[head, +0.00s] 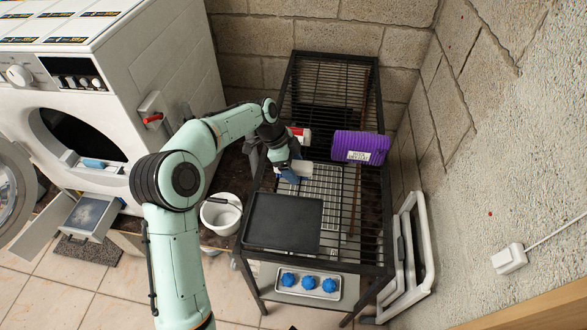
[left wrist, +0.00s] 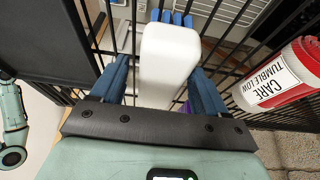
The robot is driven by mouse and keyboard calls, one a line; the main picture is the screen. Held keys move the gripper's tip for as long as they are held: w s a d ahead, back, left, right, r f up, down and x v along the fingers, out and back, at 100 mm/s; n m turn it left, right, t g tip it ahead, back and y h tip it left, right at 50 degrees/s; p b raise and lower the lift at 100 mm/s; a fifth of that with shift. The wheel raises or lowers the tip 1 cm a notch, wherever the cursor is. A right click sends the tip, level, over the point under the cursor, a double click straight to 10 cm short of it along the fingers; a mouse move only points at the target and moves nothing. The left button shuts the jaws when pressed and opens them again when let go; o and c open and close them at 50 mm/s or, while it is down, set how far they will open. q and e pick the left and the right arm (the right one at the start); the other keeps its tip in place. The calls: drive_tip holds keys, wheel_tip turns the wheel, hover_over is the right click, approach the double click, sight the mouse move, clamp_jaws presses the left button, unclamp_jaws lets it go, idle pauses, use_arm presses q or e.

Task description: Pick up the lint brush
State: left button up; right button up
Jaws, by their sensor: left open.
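A white block-like thing with rounded edges, which I take for the lint brush (left wrist: 168,65), stands out between my left fingers in the left wrist view. Blue strips show at its top end there; I cannot tell whether they belong to it. My left gripper (left wrist: 160,88) is open, with one blue finger on each side of the white body and gaps visible. In the head view the left gripper (head: 288,172) is over the wire rack, and the white thing (head: 303,169) is partly hidden by it. My right gripper is not in view.
A white bucket (head: 221,214) and washing machine (head: 150,80) are left.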

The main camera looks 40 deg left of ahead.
sight(293, 164)
use_arm(q)
drive_tip(key=shift+f, duration=0.1)
drive_tip(key=c, duration=1.1)
drive_tip(key=shift+o, duration=0.2)
wheel_tip(293, 164, up, 20)
drive_tip(key=p, duration=0.4)
drive_tip(key=shift+r, duration=0.25)
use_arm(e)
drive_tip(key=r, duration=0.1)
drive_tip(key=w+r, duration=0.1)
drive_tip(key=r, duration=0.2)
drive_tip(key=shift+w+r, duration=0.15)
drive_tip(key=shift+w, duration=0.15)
use_arm(q)
drive_tip(key=o, duration=0.3)
drive_tip(key=shift+c, duration=0.8)
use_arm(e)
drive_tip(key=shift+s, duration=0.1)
